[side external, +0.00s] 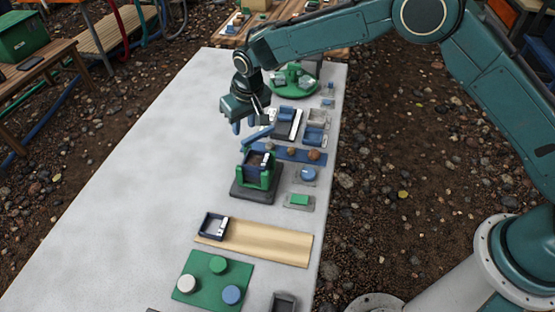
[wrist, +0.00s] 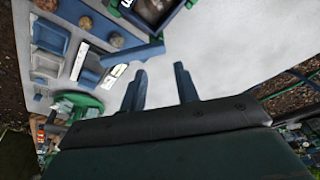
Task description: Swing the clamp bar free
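The clamp (side external: 258,178) has green posts on a dark base and a dark tray-like part between them; in the wrist view its near part (wrist: 187,5) is cut off at the top edge. A blue bar, apparently the clamp bar (side external: 258,133), shows just behind and above the clamp, slanting up to the right. It also shows in the wrist view (wrist: 138,53); its joint to the clamp is not clear. My gripper (side external: 244,126) is pointing down close above the bar's left end. Its two blue fingers (wrist: 161,82) are apart with nothing between them.
A blue strip with brown stones (side external: 291,151) lies right of the bar. Small blocks and trays line the table's right side, with a green turntable (side external: 294,80) behind. A tan board (side external: 260,242) and green mat (side external: 212,280) lie in front. The table's left side (side external: 120,200) is clear.

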